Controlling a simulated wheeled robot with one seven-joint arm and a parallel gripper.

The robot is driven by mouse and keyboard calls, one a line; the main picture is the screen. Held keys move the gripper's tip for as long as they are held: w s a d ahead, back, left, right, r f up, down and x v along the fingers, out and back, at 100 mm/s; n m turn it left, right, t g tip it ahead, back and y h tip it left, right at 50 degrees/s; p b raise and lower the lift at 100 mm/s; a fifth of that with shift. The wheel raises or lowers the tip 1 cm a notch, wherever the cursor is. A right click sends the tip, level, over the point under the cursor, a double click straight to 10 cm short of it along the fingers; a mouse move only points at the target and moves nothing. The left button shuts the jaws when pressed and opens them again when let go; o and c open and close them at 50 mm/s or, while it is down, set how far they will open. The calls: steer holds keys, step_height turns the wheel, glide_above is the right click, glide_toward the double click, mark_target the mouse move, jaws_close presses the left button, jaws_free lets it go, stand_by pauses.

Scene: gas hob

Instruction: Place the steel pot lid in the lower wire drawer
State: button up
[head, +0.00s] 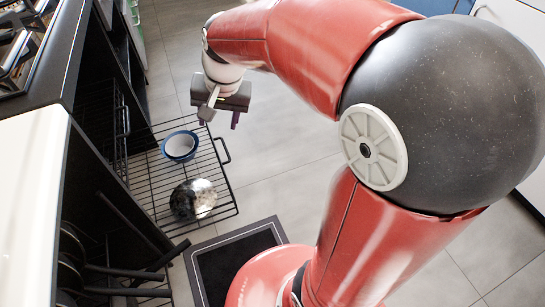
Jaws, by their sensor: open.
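A shiny round steel lid (194,199) lies in the front part of a pulled-out black wire drawer (217,172). Its surface is mirror-like, with dark and bright reflections. My gripper (221,116) is above and beyond the drawer's far side in the picture, apart from the lid. Its two fingers are spread, and nothing shows between them. My arm reaches in from the right. The lid's knob cannot be clearly made out.
A blue bowl with a pale inside (180,146) sits in the same drawer, behind the lid. Black-handled pans (75,270) are in the cabinet at lower left. The dark counter and hob (45,65) rise at left. Grey floor right of the drawer is clear.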

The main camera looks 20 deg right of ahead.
steer(key=s+d+r+n+t+h, duration=0.1)
steer(key=s+d+n, duration=0.1)
steer(key=s, duration=0.6)
steer(key=s+d+n+t+h, duration=0.1)
steer(key=s+d+n, duration=0.1)
steer(key=s, duration=0.7)
steer(key=shift+r+n+t, duration=0.3)
steer(key=shift+r+t, duration=0.1)
steer(key=shift+r, duration=0.1)
